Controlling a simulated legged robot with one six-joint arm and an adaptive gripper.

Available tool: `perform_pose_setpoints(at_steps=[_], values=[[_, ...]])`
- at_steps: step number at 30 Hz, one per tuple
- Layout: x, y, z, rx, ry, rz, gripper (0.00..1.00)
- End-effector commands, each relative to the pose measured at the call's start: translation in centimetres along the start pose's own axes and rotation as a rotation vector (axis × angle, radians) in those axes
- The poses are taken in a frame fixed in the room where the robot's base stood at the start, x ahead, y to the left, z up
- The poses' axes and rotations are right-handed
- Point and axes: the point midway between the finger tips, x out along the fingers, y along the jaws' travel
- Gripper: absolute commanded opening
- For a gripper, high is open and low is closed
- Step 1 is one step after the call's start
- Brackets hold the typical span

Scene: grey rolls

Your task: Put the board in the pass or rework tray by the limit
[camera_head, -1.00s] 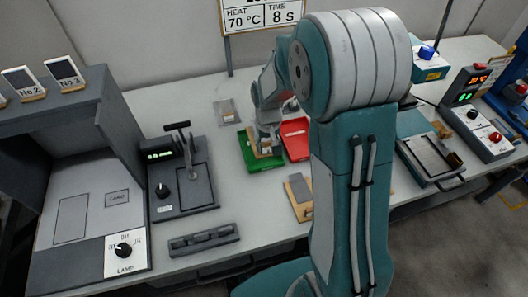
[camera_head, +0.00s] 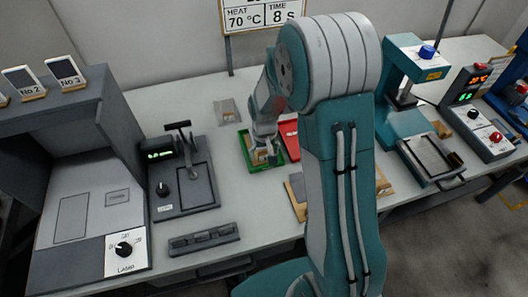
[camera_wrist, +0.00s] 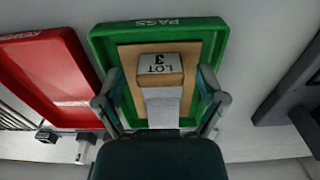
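The green tray marked PASS (camera_wrist: 215,35) fills the middle of the wrist view and also shows in the head view (camera_head: 282,160). A tan board (camera_wrist: 128,58) lies inside it, bearing a block labelled LOT 3 (camera_wrist: 160,68) and a pale strip. My gripper (camera_wrist: 160,95) is open over the tray, its fingers on either side of the block with gaps to it. In the head view my gripper (camera_head: 264,150) is above the green tray and hides part of it. The red tray (camera_wrist: 45,75) is beside the green one; its label is cut off.
A black tester with a lever (camera_head: 183,178) stands left of the trays. A dark slotted rack (camera_head: 203,239) lies at the front. A teal press (camera_head: 405,100) and control box (camera_head: 478,120) are at right. A wooden-edged plate (camera_head: 297,190) lies near my arm.

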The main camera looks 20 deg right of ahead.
Motion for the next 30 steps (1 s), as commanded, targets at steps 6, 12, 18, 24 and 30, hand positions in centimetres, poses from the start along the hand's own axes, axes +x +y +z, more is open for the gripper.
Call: perform_pose_setpoints(at_steps=[6,12,18,24,30], values=[[-0.1,0.0,0.0,0.000,0.001,0.000,0.90],[-2.3,0.0,-0.1,0.000,0.005,0.000,0.90],[-6.5,0.0,-0.1,0.000,0.005,0.000,0.90],[-10.2,0.0,-0.1,0.000,0.004,0.000,0.90],[-12.1,0.0,0.0,0.000,0.001,0.000,0.90]])
